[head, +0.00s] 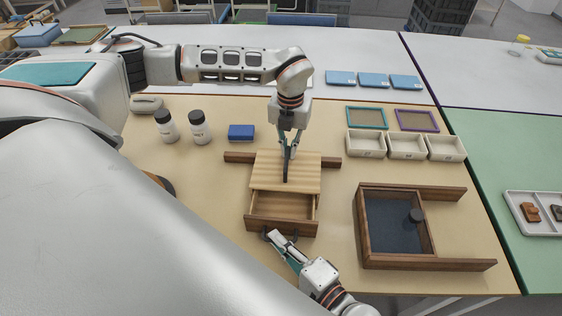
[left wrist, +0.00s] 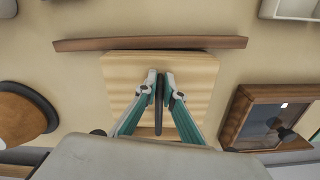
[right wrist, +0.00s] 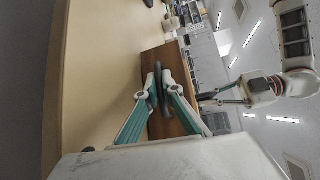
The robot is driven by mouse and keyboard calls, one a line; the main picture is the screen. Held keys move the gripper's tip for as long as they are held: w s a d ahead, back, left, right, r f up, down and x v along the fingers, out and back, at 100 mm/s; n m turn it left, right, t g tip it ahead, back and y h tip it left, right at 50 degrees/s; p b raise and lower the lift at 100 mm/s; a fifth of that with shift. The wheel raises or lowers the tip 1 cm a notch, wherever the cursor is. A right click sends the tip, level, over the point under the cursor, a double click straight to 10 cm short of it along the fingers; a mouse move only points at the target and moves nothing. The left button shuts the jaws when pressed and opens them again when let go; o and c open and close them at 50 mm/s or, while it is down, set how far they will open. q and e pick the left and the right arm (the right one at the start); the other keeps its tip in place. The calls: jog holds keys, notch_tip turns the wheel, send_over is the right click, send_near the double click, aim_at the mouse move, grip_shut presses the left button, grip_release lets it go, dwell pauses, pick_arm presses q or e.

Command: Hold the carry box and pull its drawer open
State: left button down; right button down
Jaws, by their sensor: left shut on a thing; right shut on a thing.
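The carry box (head: 265,172) is light striped wood and stands near the middle of the table against a dark wooden strip. Its top also shows in the left wrist view (left wrist: 197,75). Its drawer (head: 283,206) is pulled partway out toward the front, and the inside I can see looks empty. My left gripper (head: 288,155) is shut on the dark handle (left wrist: 159,88) on the box's top. My right gripper (head: 272,238) is shut on the dark pull at the drawer's front, seen close in the right wrist view (right wrist: 163,90).
The dark wooden strip (head: 238,157) lies behind the box. To the right stands a wooden frame with a dark tray (head: 390,226). Two bottles (head: 199,128) and a blue block (head: 241,132) are at the back left. White trays (head: 367,145) stand at the back right.

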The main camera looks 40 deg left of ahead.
jog(key=shift+s+d, duration=0.3)
jog(key=shift+s, duration=0.2)
jog(key=shift+s+d, duration=0.25)
jog(key=shift+s, duration=0.25)
jog(key=c, duration=2.2)
grip_release()
jog(key=v, duration=1.2)
